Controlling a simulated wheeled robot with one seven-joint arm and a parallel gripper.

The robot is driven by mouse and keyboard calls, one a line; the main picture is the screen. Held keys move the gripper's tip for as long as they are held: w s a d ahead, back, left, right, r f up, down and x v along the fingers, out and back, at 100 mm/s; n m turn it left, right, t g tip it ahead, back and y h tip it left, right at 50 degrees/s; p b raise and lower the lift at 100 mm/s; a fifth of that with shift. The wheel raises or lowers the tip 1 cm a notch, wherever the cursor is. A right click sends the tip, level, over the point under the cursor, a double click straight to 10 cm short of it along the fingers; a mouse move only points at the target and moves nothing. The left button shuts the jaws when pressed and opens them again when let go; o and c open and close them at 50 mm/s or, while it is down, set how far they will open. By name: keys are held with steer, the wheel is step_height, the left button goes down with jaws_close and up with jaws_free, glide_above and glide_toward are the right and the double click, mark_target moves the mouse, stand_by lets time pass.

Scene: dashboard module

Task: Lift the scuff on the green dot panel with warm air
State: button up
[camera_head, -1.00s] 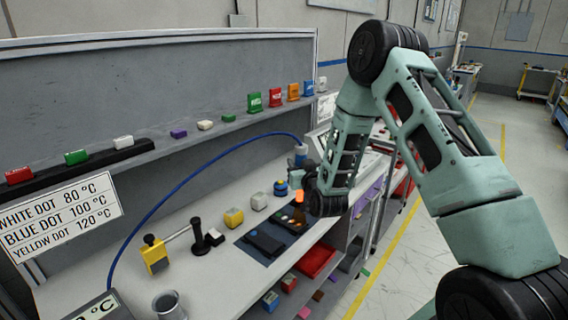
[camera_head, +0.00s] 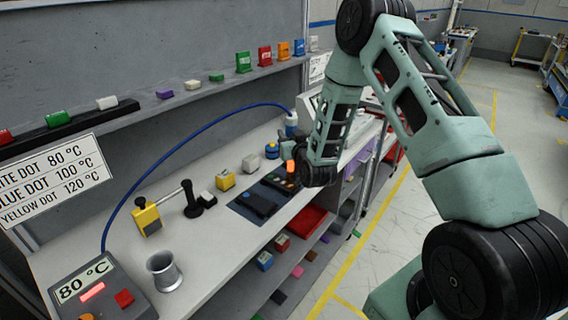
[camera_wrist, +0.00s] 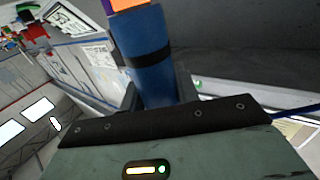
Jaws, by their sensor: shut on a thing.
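My gripper (camera_head: 303,150) is shut on a blue air handpiece, seen in the wrist view as a blue cylinder with a black band (camera_wrist: 152,75). In the head view its blue-and-white top (camera_head: 291,122) joins a blue hose (camera_head: 215,122). Its orange tip (camera_head: 291,167) points down, just above the dark panels on the bench. One dark panel (camera_head: 262,207) has a blue dot. The panel beside it (camera_head: 281,184), near the tip, carries small coloured dots; I cannot tell which is green. No scuff is discernible. The hot-air station (camera_head: 95,290) reads 80 °C.
A sign (camera_head: 55,182) lists white 80, blue 100, yellow 120 °C. Coloured blocks line the shelf above.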

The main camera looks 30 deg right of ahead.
steer(key=shift+w+a+r+b, duration=0.1)
steer(key=shift+w+a+b, duration=0.25)
steer(key=shift+w, duration=0.55)
steer(key=shift+w+a+f+b, duration=0.1)
steer(key=shift+w+a+b, duration=0.25)
steer(key=shift+w, duration=0.6)
steer(key=shift+w+a+r+b, duration=0.1)
steer(key=shift+w+a+b, duration=0.25)
steer(key=shift+w, duration=0.55)
step_height(320, 180, up, 9)
steer(key=p, duration=0.3)
